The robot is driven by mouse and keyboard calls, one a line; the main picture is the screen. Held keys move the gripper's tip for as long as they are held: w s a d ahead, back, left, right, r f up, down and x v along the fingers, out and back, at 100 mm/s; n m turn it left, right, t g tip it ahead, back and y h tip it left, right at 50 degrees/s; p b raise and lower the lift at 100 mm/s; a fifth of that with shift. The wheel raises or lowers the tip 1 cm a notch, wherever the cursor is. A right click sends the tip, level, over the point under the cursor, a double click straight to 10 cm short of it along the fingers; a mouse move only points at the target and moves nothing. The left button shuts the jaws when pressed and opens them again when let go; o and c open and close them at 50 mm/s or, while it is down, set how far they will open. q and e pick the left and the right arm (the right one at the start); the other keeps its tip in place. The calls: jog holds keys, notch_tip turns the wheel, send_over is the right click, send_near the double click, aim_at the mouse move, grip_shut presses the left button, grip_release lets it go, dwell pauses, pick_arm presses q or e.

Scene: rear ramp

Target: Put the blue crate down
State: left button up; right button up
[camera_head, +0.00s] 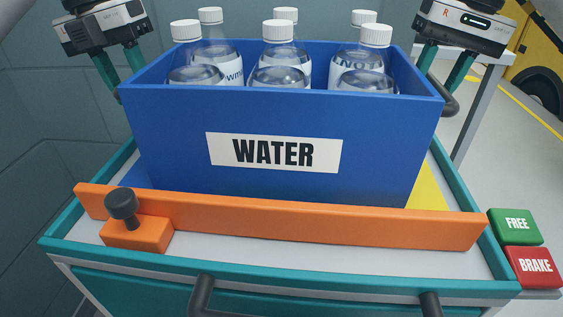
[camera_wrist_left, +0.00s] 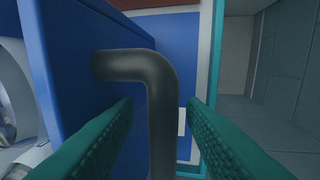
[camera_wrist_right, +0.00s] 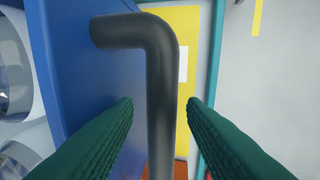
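The blue crate (camera_head: 370,140), labelled WATER, is level over the top of a teal-edged cart (camera_head: 330,258). Its lower front edge is hidden behind an orange bar (camera_head: 330,222), so I cannot tell whether it rests on the cart. Several capped water bottles (camera_head: 281,60) stand in it. My left gripper (camera_head: 118,82) is at the crate's left dark handle (camera_wrist_left: 162,110); its fingers stand on both sides with gaps. My right gripper (camera_head: 443,82) is at the right dark handle (camera_wrist_right: 162,110), its fingers likewise apart around it. Both grippers are open.
An orange block with a dark knob (camera_head: 123,205) sits at the bar's left front. Yellow (camera_head: 428,190) and blue (camera_wrist_left: 178,65) patches mark the cart top. Green FREE (camera_head: 516,226) and red BRAKE (camera_head: 534,266) buttons are at right. A grey wall stands left.

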pick_arm(q)
jog(key=shift+w, duration=0.1)
pick_arm(e)
jog(key=shift+w, duration=0.1)
pick_arm(q)
notch_tip(320, 180, up, 12)
jog(key=a, duration=0.2)
jog(key=shift+f, duration=0.15)
pick_arm(e)
notch_tip(320, 180, up, 12)
jog(key=d, duration=0.2)
dwell(0.8)
pick_arm(q)
jog(key=shift+w+a, duration=0.1)
pick_arm(e)
jog(key=shift+d, duration=0.1)
